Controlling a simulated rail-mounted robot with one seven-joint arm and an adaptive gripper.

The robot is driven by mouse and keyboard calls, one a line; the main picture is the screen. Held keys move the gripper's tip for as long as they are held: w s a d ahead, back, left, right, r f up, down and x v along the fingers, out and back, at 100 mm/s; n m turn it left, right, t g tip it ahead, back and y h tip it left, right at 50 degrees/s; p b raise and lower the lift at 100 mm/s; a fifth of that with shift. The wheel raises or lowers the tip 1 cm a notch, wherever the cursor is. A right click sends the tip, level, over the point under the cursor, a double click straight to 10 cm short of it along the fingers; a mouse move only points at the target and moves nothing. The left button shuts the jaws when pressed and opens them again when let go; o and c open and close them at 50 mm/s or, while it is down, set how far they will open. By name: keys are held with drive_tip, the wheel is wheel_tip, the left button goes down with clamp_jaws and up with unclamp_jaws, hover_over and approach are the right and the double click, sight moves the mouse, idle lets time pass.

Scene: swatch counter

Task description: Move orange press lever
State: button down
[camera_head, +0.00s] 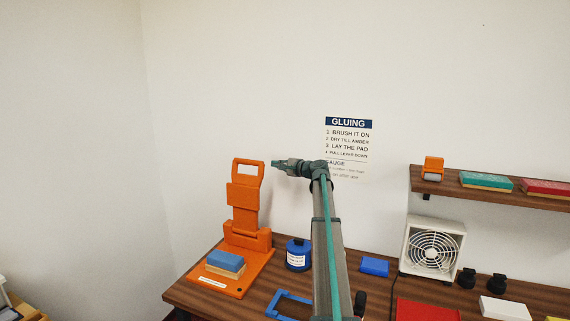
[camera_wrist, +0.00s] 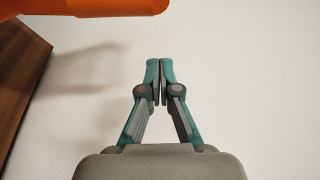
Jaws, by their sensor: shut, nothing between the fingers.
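The orange press lever (camera_head: 246,193) stands raised on its orange base (camera_head: 224,286) at the left of the counter, with a loop handle (camera_head: 248,164) at its top. A wood-coloured block with a blue pad (camera_head: 225,262) on top sits on the base. My gripper (camera_head: 276,163) is shut and empty just right of the handle, pointing left at about its height. I cannot tell whether it touches the handle. In the wrist view my fingertips (camera_wrist: 160,66) are together, and an orange part of the press (camera_wrist: 95,7) crosses the upper left.
A blue jar (camera_head: 298,254), a blue frame (camera_head: 288,303) and a blue block (camera_head: 375,266) are on the counter near my arm. A white fan (camera_head: 432,247) stands to the right, below a wooden shelf (camera_head: 455,188). The wall above the lever is clear.

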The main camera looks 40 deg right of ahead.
drive_tip(key=a+p, duration=0.1)
drive_tip(key=a, duration=0.1)
drive_tip(key=a+p, duration=0.1)
drive_tip(key=a, duration=0.1)
drive_tip(key=shift+w+r, duration=0.1)
drive_tip(key=shift+r, duration=0.3)
